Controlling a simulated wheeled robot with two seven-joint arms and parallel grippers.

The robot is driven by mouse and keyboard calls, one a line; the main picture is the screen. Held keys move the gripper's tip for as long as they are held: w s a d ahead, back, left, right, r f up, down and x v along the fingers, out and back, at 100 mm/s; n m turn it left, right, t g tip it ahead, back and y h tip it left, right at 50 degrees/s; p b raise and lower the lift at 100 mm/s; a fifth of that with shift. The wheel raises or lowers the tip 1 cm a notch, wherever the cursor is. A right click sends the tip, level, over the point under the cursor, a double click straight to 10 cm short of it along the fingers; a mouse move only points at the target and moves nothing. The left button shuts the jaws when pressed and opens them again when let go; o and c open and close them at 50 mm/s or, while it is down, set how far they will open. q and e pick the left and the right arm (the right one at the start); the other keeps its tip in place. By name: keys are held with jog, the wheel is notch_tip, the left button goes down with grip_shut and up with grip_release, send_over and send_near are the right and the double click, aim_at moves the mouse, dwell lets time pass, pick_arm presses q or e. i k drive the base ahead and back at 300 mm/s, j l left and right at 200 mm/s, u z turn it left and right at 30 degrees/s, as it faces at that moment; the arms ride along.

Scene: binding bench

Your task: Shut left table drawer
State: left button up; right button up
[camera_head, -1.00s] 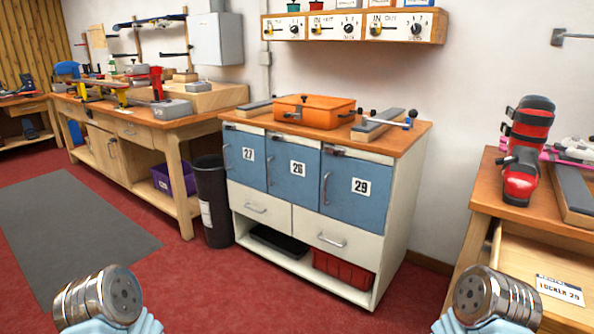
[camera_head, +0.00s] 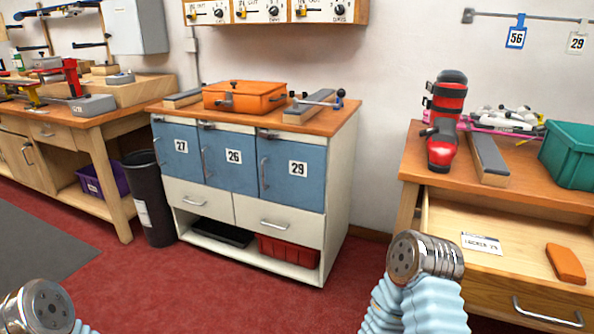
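The open drawer (camera_head: 512,232) is pulled out of the wooden table (camera_head: 540,185) at the right. Its front panel has a metal handle (camera_head: 548,314) and is partly cut off by the frame's edge. Inside lie a white card reading "LOCKER 29" (camera_head: 482,243) and an orange block (camera_head: 566,264). Of my arms, only rounded metal parts and pale blue sleeves show: one at the bottom left, one left of the drawer's near part. No gripper fingers show. I cannot tell whether my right arm touches the drawer.
A red and black boot (camera_head: 447,122), a grey-topped bar (camera_head: 487,160) and a green bin (camera_head: 572,153) stand on the table. A blue-doored cabinet (camera_head: 338,190) carries an orange toolbox (camera_head: 245,97). Red floor (camera_head: 230,290) lies clear before the cabinet.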

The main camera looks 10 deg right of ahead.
aim_at(522, 282)
jog(key=z, duration=2)
jog(key=i+l+u, duration=0.2)
jog(key=l, duration=0.2)
jog(key=k, duration=0.1)
